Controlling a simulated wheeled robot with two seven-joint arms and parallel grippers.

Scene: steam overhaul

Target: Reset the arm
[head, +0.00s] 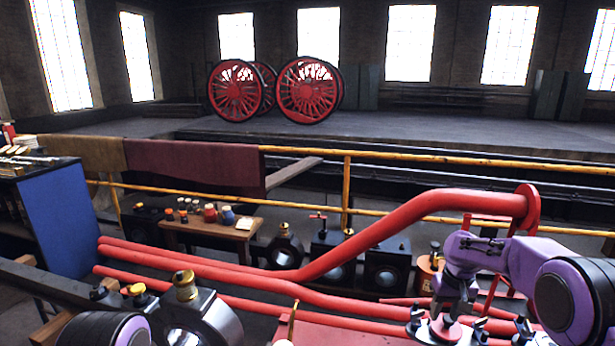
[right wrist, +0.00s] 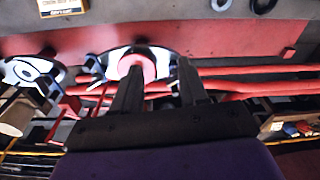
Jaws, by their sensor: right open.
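My right gripper (head: 452,306) hangs from the purple right arm at the lower right of the head view. It points down above a pink-red round knob (head: 445,328). In the right wrist view its two dark fingers (right wrist: 158,72) stand apart, open. The knob (right wrist: 137,67) shows beyond the fingertips, on a pale round plate; I cannot tell whether the fingers touch it. A rounded black-and-purple part of my left arm shows at the bottom left of the head view. My left gripper is not in view.
A thick red pipe (head: 400,235) and thinner red pipes run close to the right arm. A yellow railing (head: 347,190) stands behind them. A brass-topped fitting (head: 187,290) stands at lower left. A small wooden table (head: 207,232) holds jars. Red wheels (head: 308,92) stand far back.

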